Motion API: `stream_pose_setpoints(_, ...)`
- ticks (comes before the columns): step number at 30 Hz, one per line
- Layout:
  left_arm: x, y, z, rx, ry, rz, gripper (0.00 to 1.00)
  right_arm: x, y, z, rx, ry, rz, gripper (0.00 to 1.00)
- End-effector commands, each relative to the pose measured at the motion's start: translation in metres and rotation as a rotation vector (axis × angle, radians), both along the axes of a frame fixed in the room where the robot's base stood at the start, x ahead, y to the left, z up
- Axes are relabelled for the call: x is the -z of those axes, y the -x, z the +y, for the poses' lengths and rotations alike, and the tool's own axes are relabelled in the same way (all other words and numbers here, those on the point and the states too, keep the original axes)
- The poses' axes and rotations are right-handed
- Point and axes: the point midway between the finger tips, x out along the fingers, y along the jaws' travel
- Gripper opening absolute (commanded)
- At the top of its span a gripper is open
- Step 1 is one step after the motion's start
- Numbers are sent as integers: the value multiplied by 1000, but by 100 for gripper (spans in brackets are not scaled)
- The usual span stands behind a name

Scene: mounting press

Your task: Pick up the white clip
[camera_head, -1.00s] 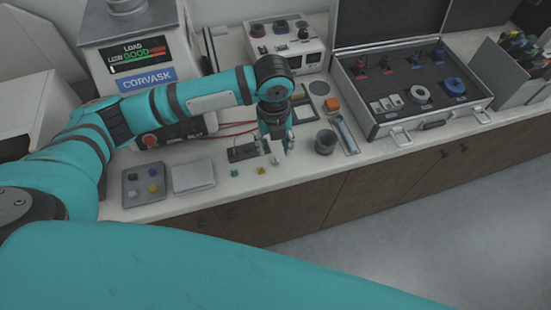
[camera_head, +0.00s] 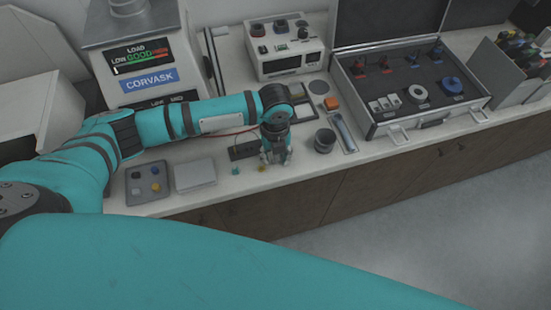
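My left gripper (camera_head: 277,158) points down close to the countertop, near its front edge. Its fingers look spread apart, though they are small and dark here. The white clip cannot be made out; the spot where a small pale piece showed earlier is covered by the gripper. A small teal clip (camera_head: 236,171) and a small yellow clip (camera_head: 262,169) lie on the counter just left of the gripper. My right gripper is not in view.
A dark cup (camera_head: 324,141) stands close to the right of the gripper. A grey tray with colored pieces (camera_head: 147,184) and a pale block (camera_head: 194,175) lie left. An open case (camera_head: 410,92) is further right. A black fixture (camera_head: 243,150) sits behind the clips.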

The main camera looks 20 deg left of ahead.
Motion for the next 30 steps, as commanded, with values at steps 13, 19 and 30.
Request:
stream_pose_setpoints(13,-1,0,0,-1,0,0,0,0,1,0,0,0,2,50)
stream_pose_setpoints(19,-2,0,0,0,1,-1,0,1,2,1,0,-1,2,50)
stream_pose_setpoints(30,-26,-1,0,-2,1,-2,0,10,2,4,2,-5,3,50)
